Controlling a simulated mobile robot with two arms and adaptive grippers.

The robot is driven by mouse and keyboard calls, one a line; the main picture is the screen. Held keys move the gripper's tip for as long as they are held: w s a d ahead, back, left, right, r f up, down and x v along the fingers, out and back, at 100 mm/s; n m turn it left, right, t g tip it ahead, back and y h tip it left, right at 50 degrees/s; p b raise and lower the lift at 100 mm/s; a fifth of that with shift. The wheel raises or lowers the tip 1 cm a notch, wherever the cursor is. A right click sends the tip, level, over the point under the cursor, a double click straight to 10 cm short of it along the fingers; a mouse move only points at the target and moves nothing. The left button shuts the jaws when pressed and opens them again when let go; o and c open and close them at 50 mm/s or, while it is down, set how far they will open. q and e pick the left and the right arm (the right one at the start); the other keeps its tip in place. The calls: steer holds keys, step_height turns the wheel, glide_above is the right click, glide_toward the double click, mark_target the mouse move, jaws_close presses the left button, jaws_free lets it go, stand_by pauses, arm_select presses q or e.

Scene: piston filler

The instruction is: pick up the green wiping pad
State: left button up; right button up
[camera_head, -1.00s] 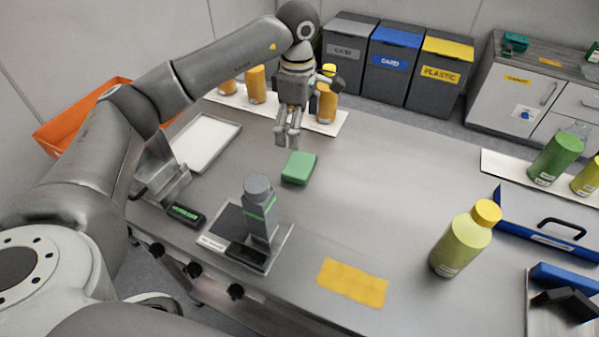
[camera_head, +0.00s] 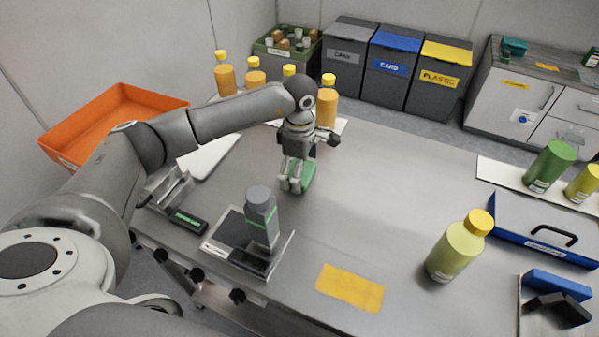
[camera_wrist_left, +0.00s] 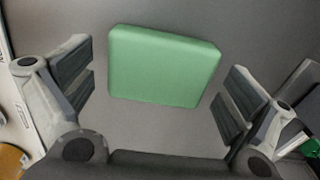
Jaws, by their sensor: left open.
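The green wiping pad (camera_head: 308,177) lies on the grey steel table, partly hidden behind my left gripper in the head view. My left gripper (camera_head: 291,187) points down at the pad with its fingers low over it. In the left wrist view the whole pad (camera_wrist_left: 163,66) shows between the two spread fingers of my left gripper (camera_wrist_left: 160,90). There is a gap to the finger on each side, and the gripper is open and empty. My right gripper is not in view.
A grey bottle (camera_head: 262,220) stands on a scale close in front of the pad. Orange bottles with yellow caps (camera_head: 326,103) stand behind my gripper. A yellow cloth (camera_head: 350,288) lies near the front edge.

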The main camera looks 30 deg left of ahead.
arm_select(q)
steer(key=c, duration=1)
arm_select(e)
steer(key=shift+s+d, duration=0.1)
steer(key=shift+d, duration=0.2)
arm_select(q)
steer(key=shift+r, duration=0.15)
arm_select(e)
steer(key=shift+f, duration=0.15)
arm_select(q)
steer(key=shift+r+b, duration=0.45)
steer(key=shift+r, duration=0.15)
steer(key=s+d+r+b, duration=0.1)
steer(key=d+r, duration=0.3)
steer(key=s+d+r+b, duration=0.1)
steer(key=s+d+r, duration=0.1)
steer(key=d+r, duration=0.1)
steer(key=s+d+r+b, duration=0.1)
steer(key=s+d+r, duration=0.1)
steer(key=d+r, duration=0.2)
steer(key=shift+s+d+r+b, duration=0.1)
steer(key=shift+d+r+b, duration=0.1)
steer(key=shift+d, duration=0.35)
steer(key=shift+d+r+b, duration=0.15)
steer(key=shift+d, duration=0.35)
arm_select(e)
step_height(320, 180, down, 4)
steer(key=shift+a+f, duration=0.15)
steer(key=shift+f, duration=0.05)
